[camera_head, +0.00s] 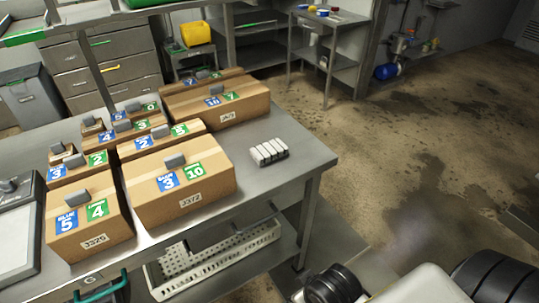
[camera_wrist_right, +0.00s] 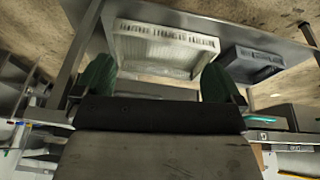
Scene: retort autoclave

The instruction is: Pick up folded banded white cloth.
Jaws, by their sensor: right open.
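The folded white cloth with dark bands (camera_head: 268,151) lies on the grey metal table near its right end, to the right of the cardboard boxes. My right gripper (camera_wrist_right: 158,82) shows in the right wrist view with its two dark green fingers wide apart and nothing between them. The cloth cannot be made out in that view. In the head view part of my own arm shows at the bottom right, well apart from the cloth, but no fingers show there. My left gripper is in neither view.
Several labelled cardboard boxes (camera_head: 180,186) crowd the left and middle of the table (camera_head: 297,163). A white perforated crate (camera_head: 215,258) sits on the shelf below; a white crate (camera_wrist_right: 165,48) and a grey crate (camera_wrist_right: 252,63) show in the wrist view. The tabletop around the cloth is clear.

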